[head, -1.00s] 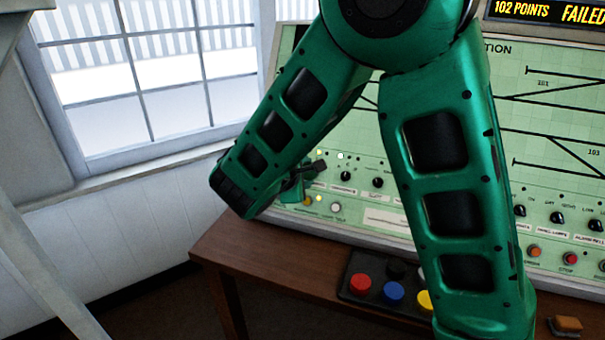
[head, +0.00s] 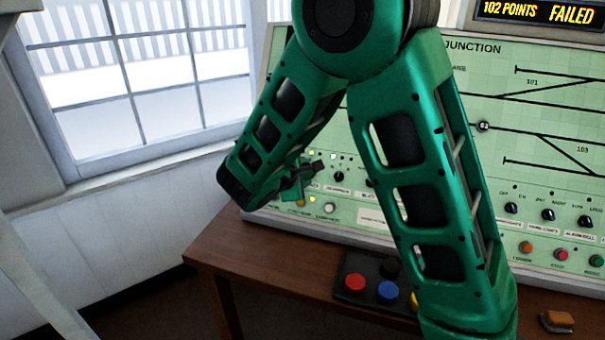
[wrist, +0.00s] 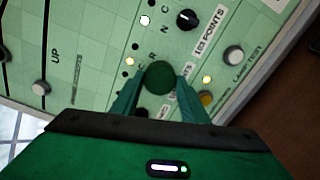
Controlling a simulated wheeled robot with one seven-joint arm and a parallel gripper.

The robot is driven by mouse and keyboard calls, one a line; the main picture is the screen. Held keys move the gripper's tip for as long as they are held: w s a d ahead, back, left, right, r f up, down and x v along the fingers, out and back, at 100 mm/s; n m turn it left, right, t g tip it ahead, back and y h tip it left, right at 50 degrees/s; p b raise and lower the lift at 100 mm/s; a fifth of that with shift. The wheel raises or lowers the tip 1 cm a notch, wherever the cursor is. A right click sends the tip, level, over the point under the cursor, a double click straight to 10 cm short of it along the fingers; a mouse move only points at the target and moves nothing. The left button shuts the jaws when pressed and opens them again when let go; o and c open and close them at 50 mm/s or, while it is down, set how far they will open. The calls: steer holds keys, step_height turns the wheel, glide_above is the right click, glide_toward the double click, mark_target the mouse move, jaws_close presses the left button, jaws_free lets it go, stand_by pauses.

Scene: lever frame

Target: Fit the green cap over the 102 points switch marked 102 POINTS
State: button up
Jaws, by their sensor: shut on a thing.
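In the wrist view the dark green round cap (wrist: 160,77) sits between the two fingertips of my gripper (wrist: 159,84), which is shut on it. The cap is over the switch row, beside a partly hidden label ending in POINTS (wrist: 178,79). The cap hides whatever lies beneath it, so I cannot tell whether it touches or covers a switch. In the head view my gripper (head: 305,173) is at the panel's lower left; the cap cannot be made out there.
A neighbouring black knob (wrist: 187,19) stands beside the cap, with a white button (wrist: 233,54) and a yellow button (wrist: 206,98) to the right. The green panel (head: 470,75) has a display (head: 537,12) reading 102 POINTS FAILED. Coloured buttons (head: 355,283) sit on the desk.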

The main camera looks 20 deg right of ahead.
steer(key=shift+s+r, duration=0.1)
steer(key=shift+s, duration=0.05)
stand_by(0.6)
steer(key=o, duration=1.6)
steer(key=v, duration=0.8)
steer(key=shift+d, duration=0.1)
